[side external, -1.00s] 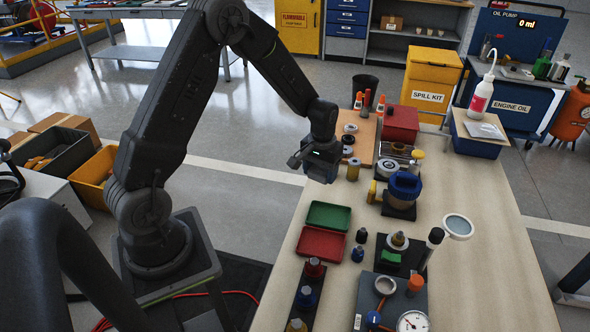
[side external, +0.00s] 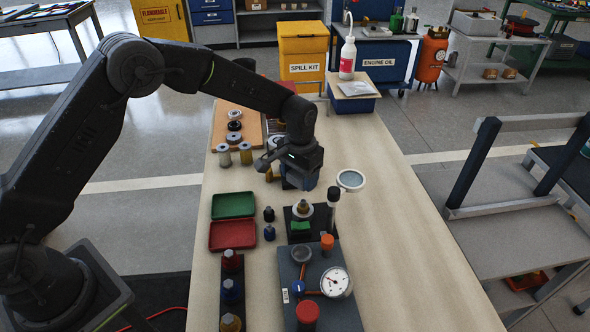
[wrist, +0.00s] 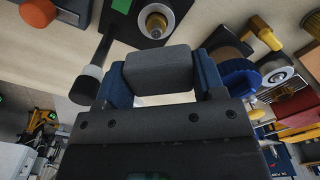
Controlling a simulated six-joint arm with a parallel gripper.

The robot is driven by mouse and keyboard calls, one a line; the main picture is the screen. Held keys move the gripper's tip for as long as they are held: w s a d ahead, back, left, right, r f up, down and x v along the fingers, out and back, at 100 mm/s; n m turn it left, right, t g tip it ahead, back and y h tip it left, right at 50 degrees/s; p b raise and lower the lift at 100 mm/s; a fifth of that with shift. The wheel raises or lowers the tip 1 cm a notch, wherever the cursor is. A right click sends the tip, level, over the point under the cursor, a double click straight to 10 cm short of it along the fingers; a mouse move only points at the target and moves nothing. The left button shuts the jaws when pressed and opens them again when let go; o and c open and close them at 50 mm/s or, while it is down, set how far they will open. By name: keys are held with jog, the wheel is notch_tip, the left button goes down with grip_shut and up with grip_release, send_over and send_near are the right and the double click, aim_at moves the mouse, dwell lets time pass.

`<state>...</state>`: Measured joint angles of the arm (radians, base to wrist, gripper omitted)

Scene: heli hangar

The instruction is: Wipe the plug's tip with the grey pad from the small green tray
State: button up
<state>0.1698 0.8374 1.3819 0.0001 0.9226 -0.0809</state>
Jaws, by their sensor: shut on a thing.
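The grey pad (wrist: 160,72) is held between the blue fingers of my gripper (wrist: 162,80) in the wrist view. In the side view my gripper (side external: 301,178) hangs over the table, just behind the plug, and hides the pad. The plug (side external: 303,207) stands upright on a black base, its brass tip up, with a green block in front of it. The plug (wrist: 156,21) also shows in the wrist view, beyond the pad and apart from it. The small green tray (side external: 233,205) looks empty, left of the plug.
A red tray (side external: 232,236) adjoins the green tray. A black-handled round mirror or lens (side external: 350,180) stands right of the plug. A panel with a gauge (side external: 335,282) lies in front. Small bottles (side external: 269,232) stand between trays and plug. The table's right side is clear.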

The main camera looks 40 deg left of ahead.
aim_at(303, 201)
jog(key=shift+f, duration=2.75)
jog(key=shift+w+d+f, duration=0.35)
jog(key=shift+d+f, duration=0.05)
jog(key=shift+f, duration=0.1)
jog(key=shift+w+d, duration=0.35)
jog(key=shift+d, duration=0.1)
jog(key=shift+s+a+f, duration=0.1)
jog(key=shift+s+a, duration=0.6)
jog(key=shift+a, duration=0.15)
jog(key=shift+w+d, duration=0.65)
jog(key=shift+d, duration=0.15)
jog(key=shift+s+a, duration=0.65)
jog(key=shift+a, duration=0.15)
jog(key=shift+r, duration=4.1)
